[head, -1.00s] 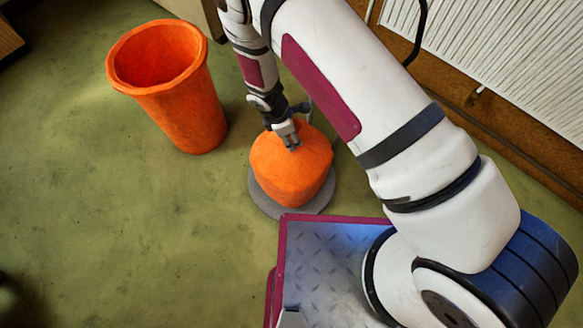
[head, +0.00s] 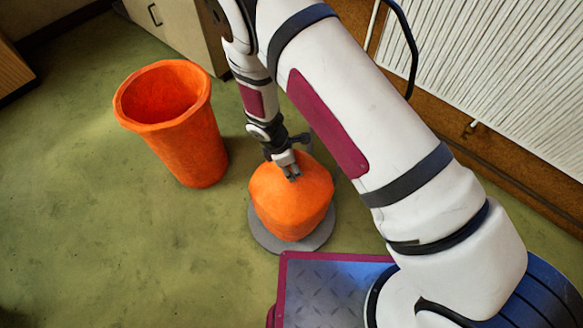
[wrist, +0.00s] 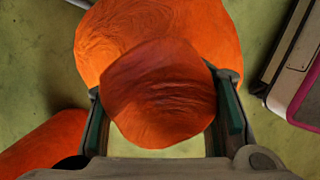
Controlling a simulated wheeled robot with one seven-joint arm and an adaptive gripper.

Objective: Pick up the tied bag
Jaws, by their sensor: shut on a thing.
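The tied bag (head: 291,203) is a rounded orange sack resting on a round grey disc (head: 262,239) on the floor. In the head view my gripper (head: 291,172) points down onto its top. In the wrist view the bag's wide body (wrist: 160,25) lies beyond my fingers, and its orange gathered top (wrist: 160,95) is between them. My gripper (wrist: 163,110) is shut on this top. The bag looks upright, and I see no gap between it and the disc. The far side of the bag is hidden.
An open, empty-looking orange bin (head: 190,145) stands on the floor left of the bag. A pale cabinet (head: 180,32) is behind it. A ribbed white radiator (head: 490,80) runs along the wall at right. Green floor (head: 90,240) at left is clear.

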